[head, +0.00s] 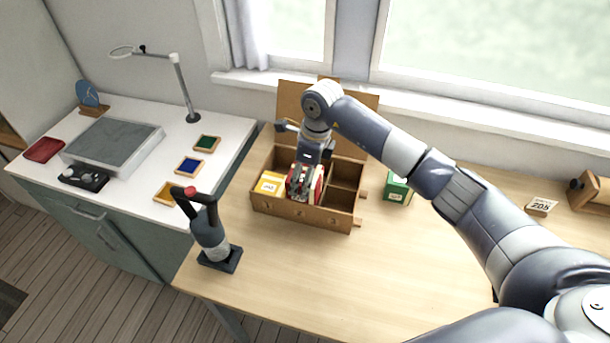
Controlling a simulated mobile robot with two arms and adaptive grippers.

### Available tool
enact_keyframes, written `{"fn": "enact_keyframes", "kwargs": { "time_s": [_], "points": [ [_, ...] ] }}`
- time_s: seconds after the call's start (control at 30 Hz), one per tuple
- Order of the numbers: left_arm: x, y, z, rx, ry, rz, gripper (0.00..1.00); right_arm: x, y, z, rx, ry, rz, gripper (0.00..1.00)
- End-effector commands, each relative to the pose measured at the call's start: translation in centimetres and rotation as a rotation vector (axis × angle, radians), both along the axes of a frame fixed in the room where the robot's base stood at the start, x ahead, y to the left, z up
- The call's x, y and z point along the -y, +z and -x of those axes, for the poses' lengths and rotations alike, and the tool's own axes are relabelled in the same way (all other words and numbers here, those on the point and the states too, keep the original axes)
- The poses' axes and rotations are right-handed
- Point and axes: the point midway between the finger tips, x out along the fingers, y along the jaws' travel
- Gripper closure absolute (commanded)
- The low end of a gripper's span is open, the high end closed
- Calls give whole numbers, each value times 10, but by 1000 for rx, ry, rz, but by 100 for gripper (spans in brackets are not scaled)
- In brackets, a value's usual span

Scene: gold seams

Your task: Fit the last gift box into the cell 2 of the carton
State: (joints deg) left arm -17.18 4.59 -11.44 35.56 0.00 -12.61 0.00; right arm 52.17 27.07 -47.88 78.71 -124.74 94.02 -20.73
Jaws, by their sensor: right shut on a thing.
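The wooden carton (334,219) stands open on the light wood table, with flaps raised at its back and dividers inside. A yellow gift box (268,185) sits in its front left cell. My right gripper (305,184) reaches down into the carton, shut on a red gift box (318,187) beside the yellow one. The fingers cover part of the red box, and I cannot tell whether its base touches the carton floor. Cells at the right look empty; part of the back row is hidden by my arm. My left gripper is not in view.
A green box (397,191) stands on the table right of the carton. A dark tool with a red knob (211,238) stands at the front left. A small number sign (540,206) is at the right. The front table area is clear.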

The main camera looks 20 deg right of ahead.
Motion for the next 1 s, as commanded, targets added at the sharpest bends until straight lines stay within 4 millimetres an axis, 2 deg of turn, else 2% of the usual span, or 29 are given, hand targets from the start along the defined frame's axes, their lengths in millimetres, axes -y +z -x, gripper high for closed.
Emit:
{"fn": "enact_keyframes", "kwargs": {
  "time_s": [0.83, 0.97, 1.0],
  "points": [
    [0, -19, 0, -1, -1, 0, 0, 0, -22, -1, 2, -1, -1, 65],
    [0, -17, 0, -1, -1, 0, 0, 0, -20, 0, 1, 0, 0, 65],
    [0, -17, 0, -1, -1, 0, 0, 0, -20, 0, 1, 0, 0, 29]
  ]
}}
